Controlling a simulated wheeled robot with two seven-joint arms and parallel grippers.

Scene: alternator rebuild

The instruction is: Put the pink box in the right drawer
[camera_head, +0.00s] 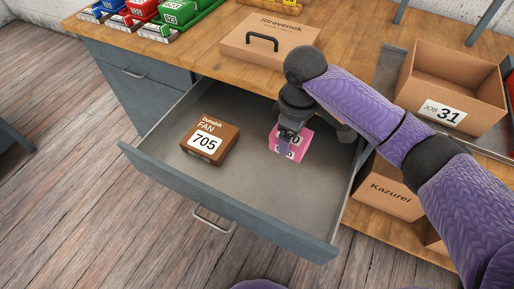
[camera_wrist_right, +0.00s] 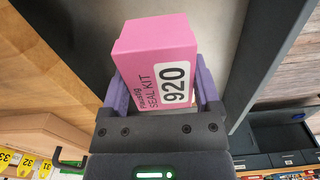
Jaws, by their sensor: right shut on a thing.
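The pink box (camera_head: 291,146) is inside the open drawer (camera_head: 230,205), toward its right side. My right gripper (camera_head: 286,140) reaches down into the drawer and is shut on the pink box, one finger on each side. The gripper hides part of the box in the head view, and I cannot tell whether the box touches the drawer floor. My left gripper is not in view.
A brown box (camera_head: 209,138) labelled 705 lies in the drawer's left part. A cardboard case (camera_head: 268,40) with a black handle sits on the worktop above. An open carton (camera_head: 452,85) marked 31 and a Kazurei carton (camera_head: 388,188) stand at right. The drawer's middle and front floor are clear.

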